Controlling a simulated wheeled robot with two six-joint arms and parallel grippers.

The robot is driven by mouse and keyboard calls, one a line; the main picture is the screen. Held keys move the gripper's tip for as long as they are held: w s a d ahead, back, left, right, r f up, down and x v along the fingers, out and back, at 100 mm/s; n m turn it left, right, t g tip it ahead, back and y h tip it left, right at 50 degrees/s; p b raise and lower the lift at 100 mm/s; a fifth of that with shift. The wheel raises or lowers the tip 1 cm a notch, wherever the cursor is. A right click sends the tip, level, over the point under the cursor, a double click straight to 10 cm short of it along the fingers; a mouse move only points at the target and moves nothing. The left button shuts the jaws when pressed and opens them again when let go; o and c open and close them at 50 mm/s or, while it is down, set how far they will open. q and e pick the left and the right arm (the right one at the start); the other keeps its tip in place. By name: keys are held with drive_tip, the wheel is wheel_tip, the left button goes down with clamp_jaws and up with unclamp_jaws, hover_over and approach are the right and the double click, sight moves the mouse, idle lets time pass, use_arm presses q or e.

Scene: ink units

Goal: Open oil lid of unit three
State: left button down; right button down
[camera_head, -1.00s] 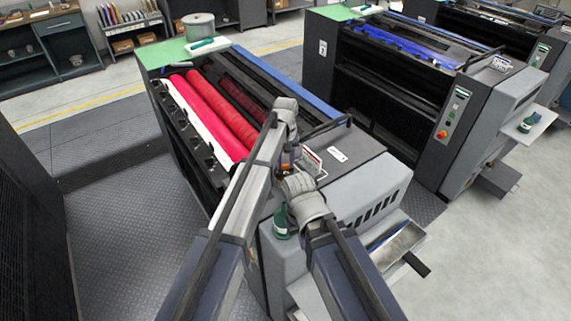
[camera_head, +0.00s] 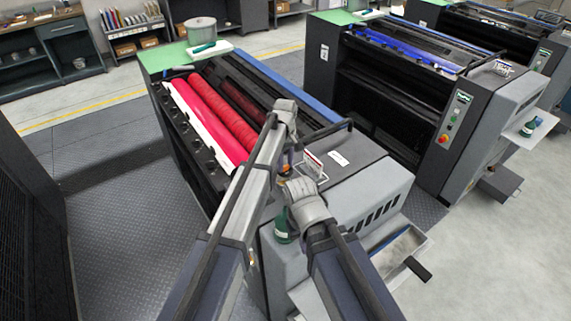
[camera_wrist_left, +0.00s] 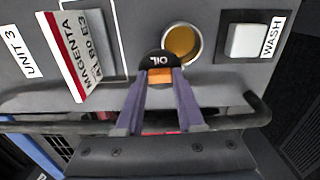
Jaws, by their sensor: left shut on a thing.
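Unit three is the press with the red rollers (camera_head: 225,112) in the head view. In the left wrist view its end panel carries a UNIT 3 label (camera_wrist_left: 25,55) and a magenta card. The black oil lid (camera_wrist_left: 154,60), marked OIL, has an orange tab (camera_wrist_left: 160,76). My left gripper (camera_wrist_left: 160,80) is shut on this tab. The round amber oil opening (camera_wrist_left: 182,42) shows beside the lid, largely uncovered. In the head view my arms hide most of this spot. My right gripper's fingers do not show.
A white WASH button (camera_wrist_left: 246,41) sits right of the oil opening. A dark rail (camera_wrist_left: 235,122) runs along the panel edge. A green bottle (camera_head: 284,228) stands near my right wrist. A press with blue rollers (camera_head: 400,48) stands at the right.

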sight(285, 166)
use_arm(q)
drive_tip(key=c, duration=0.5)
unclamp_jaws()
wheel_tip(285, 166, up, 8)
drive_tip(key=p, duration=0.8)
drive_tip(key=shift+f, duration=0.1)
drive_tip(key=shift+f, duration=0.1)
